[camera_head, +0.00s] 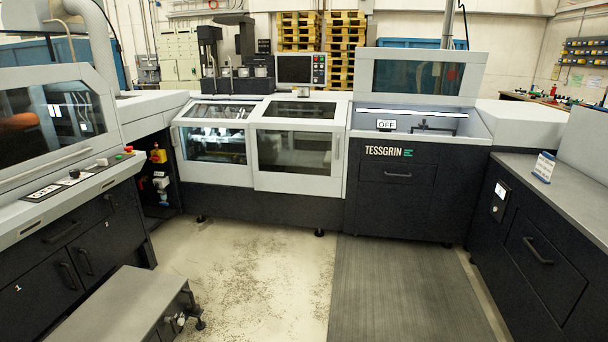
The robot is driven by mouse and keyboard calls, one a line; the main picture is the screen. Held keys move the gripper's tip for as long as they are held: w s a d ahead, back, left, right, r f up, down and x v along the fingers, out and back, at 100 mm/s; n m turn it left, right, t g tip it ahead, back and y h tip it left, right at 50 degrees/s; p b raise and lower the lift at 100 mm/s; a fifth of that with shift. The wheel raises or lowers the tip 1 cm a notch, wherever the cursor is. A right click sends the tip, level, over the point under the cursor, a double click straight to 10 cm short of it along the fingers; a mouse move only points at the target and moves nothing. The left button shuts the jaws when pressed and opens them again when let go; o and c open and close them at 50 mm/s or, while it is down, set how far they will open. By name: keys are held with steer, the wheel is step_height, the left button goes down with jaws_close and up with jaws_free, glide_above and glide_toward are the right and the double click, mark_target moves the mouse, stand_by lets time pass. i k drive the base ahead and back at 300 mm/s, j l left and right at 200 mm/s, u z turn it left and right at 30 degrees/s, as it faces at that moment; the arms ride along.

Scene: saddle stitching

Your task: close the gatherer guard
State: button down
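No label I can read names the gatherer. A guard with a wide dark window (418,77) stands raised and upright at the back of the TESSGRIN machine (397,200) at centre right. My gripper is not in view.
A grey low box or step (125,310) stands on the floor at lower left. A dark ribbed mat (405,285) lies before the TESSGRIN machine. The pale floor (255,270) in the middle is clear. A dark cabinet with a grey top (555,185) borders the right.

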mark_target(391, 75)
steer(key=i+z, duration=0.1)
steer(key=i, duration=0.55)
steer(key=i+j+z, duration=0.15)
steer(key=i, duration=0.45)
steer(key=i+j+z, duration=0.1)
steer(key=i, duration=0.5)
steer(key=i+z, duration=0.3)
steer(key=i, duration=0.3)
steer(key=i+z, duration=0.3)
steer(key=i, duration=0.35)
steer(key=i+j+z, duration=0.3)
steer(key=i, duration=0.25)
steer(key=i+z, duration=0.35)
steer(key=i, duration=0.25)
